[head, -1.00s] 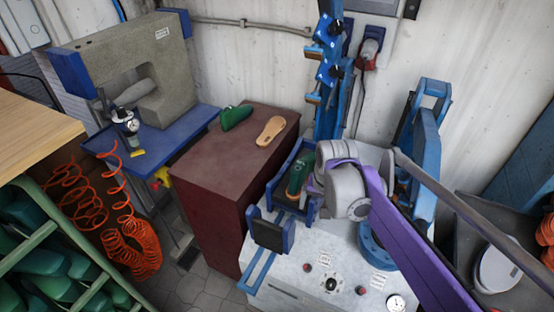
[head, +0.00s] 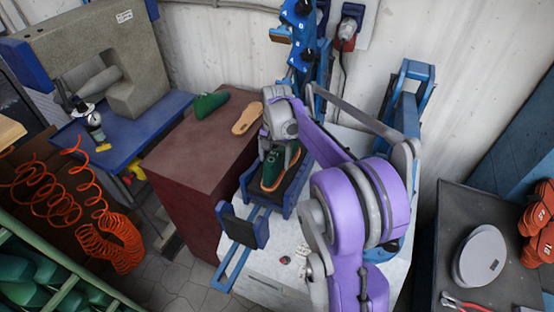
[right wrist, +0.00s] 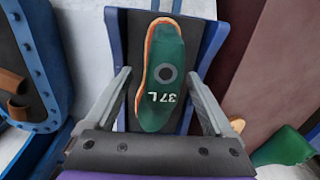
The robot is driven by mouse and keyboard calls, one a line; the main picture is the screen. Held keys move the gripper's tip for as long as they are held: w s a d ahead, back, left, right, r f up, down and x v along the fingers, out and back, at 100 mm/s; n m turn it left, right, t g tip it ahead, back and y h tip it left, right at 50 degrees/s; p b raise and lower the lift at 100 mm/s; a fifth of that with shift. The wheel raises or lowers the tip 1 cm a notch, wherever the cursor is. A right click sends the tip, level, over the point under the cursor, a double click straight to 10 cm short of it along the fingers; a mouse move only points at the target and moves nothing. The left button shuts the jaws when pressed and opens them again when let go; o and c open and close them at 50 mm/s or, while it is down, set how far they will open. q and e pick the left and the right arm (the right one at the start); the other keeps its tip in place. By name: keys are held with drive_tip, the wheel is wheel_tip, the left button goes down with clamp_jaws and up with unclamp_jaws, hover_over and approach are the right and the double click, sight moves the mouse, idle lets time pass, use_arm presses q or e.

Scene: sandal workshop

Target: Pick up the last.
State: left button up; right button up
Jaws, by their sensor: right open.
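A green last (head: 271,168) with an orange edge lies in the blue cradle (head: 247,190) of the press. In the right wrist view the last (right wrist: 162,98) shows a grey ring and the marking 37 L. My right gripper (head: 279,150) is open over the last. Its two fingers (right wrist: 160,78) show on either side of the last, with gaps between. A second green last (head: 210,105) sits on the brown cabinet at the left; it also shows at the lower right of the right wrist view (right wrist: 285,147). My left gripper is not in view.
A tan sole (head: 247,118) lies on the brown cabinet (head: 190,150) beside the second last. A blue press column (head: 303,50) stands behind the cradle. Orange coiled hoses (head: 100,235) hang at the left. A dark table (head: 470,215) with orange pieces is at the right.

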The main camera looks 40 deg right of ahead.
drive_tip(key=f, duration=0.5)
drive_tip(key=shift+w, duration=0.25)
drive_tip(key=shift+r, duration=0.1)
clamp_jaws()
